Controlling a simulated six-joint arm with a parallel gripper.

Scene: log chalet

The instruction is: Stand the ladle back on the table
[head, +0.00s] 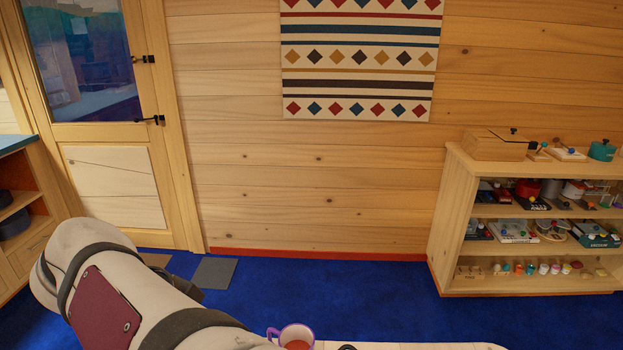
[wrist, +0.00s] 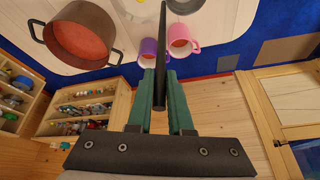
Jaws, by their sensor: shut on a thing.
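The ladle (wrist: 160,60) shows in the wrist view as a long, thin black handle between the green fingers of my gripper (wrist: 159,78). My gripper is shut on this handle. The handle runs up to the top edge of the wrist view, and no ladle bowl can be made out. The white table (wrist: 112,50) lies beyond the fingers; its edge also shows at the bottom of the head view (head: 405,346). I cannot tell whether the ladle touches the table. In the head view my gripper and the ladle cannot be made out.
A brown pot (wrist: 84,12) with reddish contents stands on the table. A purple mug (wrist: 147,60) and a pink mug (wrist: 194,30) stand close to the handle. The purple mug also shows in the head view (head: 284,337). A shelf (head: 452,225) stands at the right.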

